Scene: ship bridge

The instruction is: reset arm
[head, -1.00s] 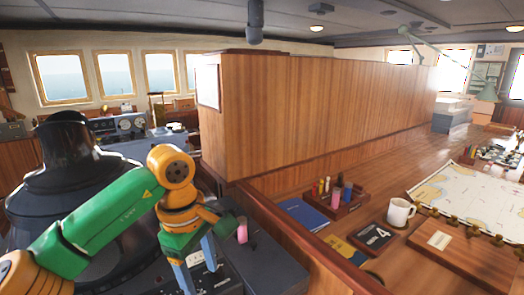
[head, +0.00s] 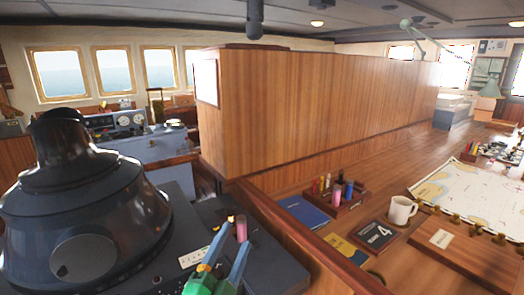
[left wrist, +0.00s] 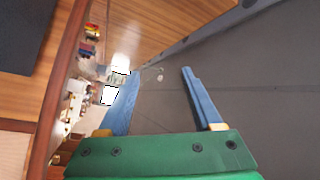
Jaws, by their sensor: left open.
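My left gripper (head: 234,243) shows at the bottom of the head view, its blue fingers pointing up and away from me. In the left wrist view its two blue fingers (left wrist: 161,76) are spread apart with nothing between them. A pink cylinder (head: 241,228) stands on the dark console just beyond the fingertips in the head view; I cannot tell whether they touch it. The rest of my left arm is out of the head view. My right gripper is not in view.
A large dark domed instrument (head: 82,205) fills the left. A wooden partition (head: 320,120) stands ahead. The chart table at right holds a white mug (head: 401,211), a pen holder (head: 340,201), a wooden box (head: 445,240) and a chart (head: 475,195).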

